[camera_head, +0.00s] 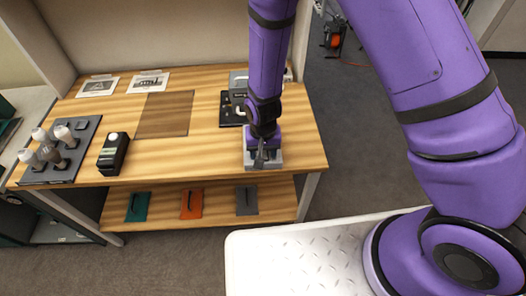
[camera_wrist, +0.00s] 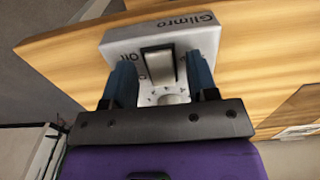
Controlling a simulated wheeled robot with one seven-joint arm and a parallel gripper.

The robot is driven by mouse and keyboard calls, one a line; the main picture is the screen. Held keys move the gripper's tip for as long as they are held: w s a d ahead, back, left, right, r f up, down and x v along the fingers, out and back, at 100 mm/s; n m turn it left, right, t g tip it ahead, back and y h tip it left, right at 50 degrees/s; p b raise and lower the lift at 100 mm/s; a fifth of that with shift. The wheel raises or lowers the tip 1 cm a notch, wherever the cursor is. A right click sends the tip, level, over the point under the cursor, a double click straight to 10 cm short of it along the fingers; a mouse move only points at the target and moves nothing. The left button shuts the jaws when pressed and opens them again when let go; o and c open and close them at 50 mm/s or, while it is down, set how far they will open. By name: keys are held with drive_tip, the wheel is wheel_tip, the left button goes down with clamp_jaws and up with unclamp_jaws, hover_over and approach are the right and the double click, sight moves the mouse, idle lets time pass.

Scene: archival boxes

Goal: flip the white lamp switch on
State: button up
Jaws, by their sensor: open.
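A white-grey switch box (camera_head: 272,161) sits near the front right edge of the wooden tabletop. In the wrist view the box (camera_wrist: 122,41) bears the word "Glimro" and has a pale rocker in a dark frame (camera_wrist: 158,64). My gripper (camera_head: 262,157) is directly over the box, partly hiding it in the head view. In the wrist view my open gripper (camera_wrist: 161,75) has one blue finger on each side of the rocker, with nothing held. I cannot tell whether the fingers touch the box. Printed marks beside the rocker are partly hidden by the fingers.
A dark panel (camera_head: 230,112) with other fittings lies behind my gripper. A black box with a round white top (camera_head: 113,152) and a dark tray with several pale-topped pegs (camera_head: 88,137) stand on the left. A brown mat (camera_head: 166,115) lies between, and the tabletop around it is clear.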

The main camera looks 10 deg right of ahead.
drive_tip(key=shift+f, duration=0.25)
